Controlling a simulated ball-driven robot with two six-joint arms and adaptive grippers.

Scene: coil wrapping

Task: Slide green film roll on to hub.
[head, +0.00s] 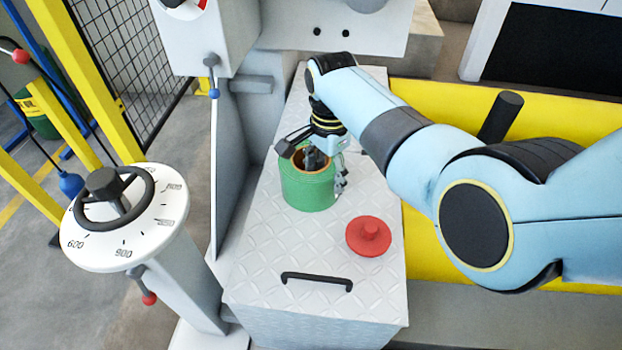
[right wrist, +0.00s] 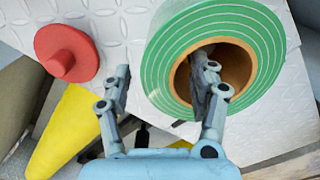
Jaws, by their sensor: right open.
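The green film roll (head: 309,190) stands upright on the grey tread-plate top, its brown core opening facing up. It also shows in the right wrist view (right wrist: 163,62), with pale spiral lines on its end. My right gripper (head: 328,168) is open at the roll. In the right wrist view, one finger of the gripper (right wrist: 162,82) reaches over or into the core and the other is outside the roll, with the green wall between them. I cannot clearly identify the hub. My left gripper is not in view.
A red knobbed disc (head: 369,236) lies on the plate near the roll. A black handle (head: 316,281) is at the plate's front. A white dial post (head: 125,216) stands left, and a grey machine column (head: 240,150) rises beside the plate. Yellow panels (head: 520,120) lie right.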

